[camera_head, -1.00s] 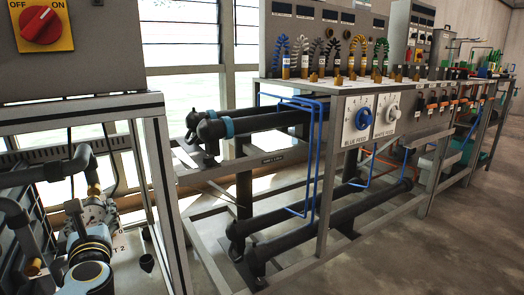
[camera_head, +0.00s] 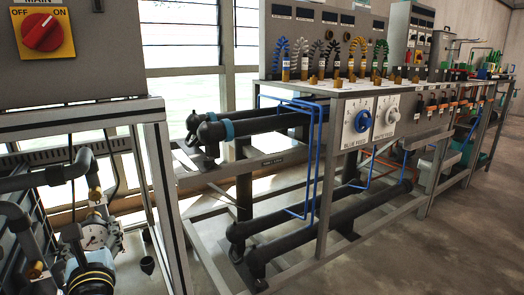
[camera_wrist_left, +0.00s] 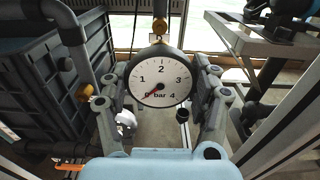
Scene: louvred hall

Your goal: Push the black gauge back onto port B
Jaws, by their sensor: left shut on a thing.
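The black gauge (camera_wrist_left: 160,76) has a white dial marked in bar, with its needle near 0. My left gripper (camera_head: 95,238) is shut on it, one finger at each side in the left wrist view. In the head view the dial shows small at the lower left, partly behind my wrist. A brass fitting (camera_wrist_left: 160,25) on a vertical pipe sits just above the gauge in the left wrist view. It also shows in the head view (camera_head: 95,194). I cannot read a port B label or tell whether gauge and fitting touch. My right gripper is not in view.
A grey frame post (camera_head: 165,205) stands right of my left gripper. Grey pipework (camera_head: 62,172) lies above and left of it. A dark crate (camera_wrist_left: 45,85) is close on the left in the wrist view. A bench with blue tubing (camera_head: 312,160) stands further right.

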